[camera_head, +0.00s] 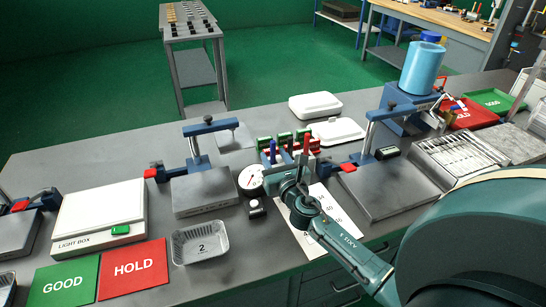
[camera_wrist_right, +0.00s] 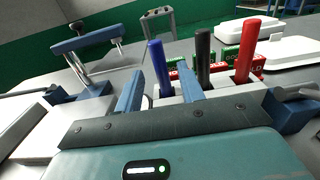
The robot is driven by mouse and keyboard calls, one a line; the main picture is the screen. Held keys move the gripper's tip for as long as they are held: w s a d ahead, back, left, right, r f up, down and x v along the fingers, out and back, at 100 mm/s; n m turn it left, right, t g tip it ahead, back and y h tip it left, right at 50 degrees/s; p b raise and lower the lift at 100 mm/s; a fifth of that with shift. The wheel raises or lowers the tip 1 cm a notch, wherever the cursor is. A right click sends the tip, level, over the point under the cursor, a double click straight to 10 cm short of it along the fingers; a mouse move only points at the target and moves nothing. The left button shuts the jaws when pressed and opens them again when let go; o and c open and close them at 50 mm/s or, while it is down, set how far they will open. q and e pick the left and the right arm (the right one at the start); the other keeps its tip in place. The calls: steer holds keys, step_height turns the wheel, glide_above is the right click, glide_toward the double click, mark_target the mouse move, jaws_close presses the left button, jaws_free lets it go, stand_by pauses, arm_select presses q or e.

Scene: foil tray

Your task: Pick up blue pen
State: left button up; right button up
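The blue pen (camera_wrist_right: 158,64) stands upright in a light pen holder, left of a black pen (camera_wrist_right: 203,56) and a red pen (camera_wrist_right: 248,50) in the right wrist view. In the head view the blue pen (camera_head: 273,150) is a thin upright shape just behind my right gripper (camera_head: 288,172). In the right wrist view my right gripper (camera_wrist_right: 160,88) is open. The blue pen appears between its two blue fingers, apparently beyond them; contact is not visible. The pen's lower end is hidden in the holder. My left gripper is not in view.
Green and red blocks (camera_head: 264,142) are close around the pens. A round dial (camera_head: 250,180) and a paper sheet (camera_head: 318,205) lie near my gripper. A foil tray (camera_head: 176,248) and light box (camera_head: 70,228) stand left. Clamp stands (camera_head: 206,190) flank the pens.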

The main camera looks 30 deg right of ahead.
mark_target(274, 154)
steer(key=x, duration=0.4)
steer(key=shift+w+d, duration=0.2)
steer(key=shift+c, duration=0.2)
steer(key=shift+c, duration=0.8)
jaws_close()
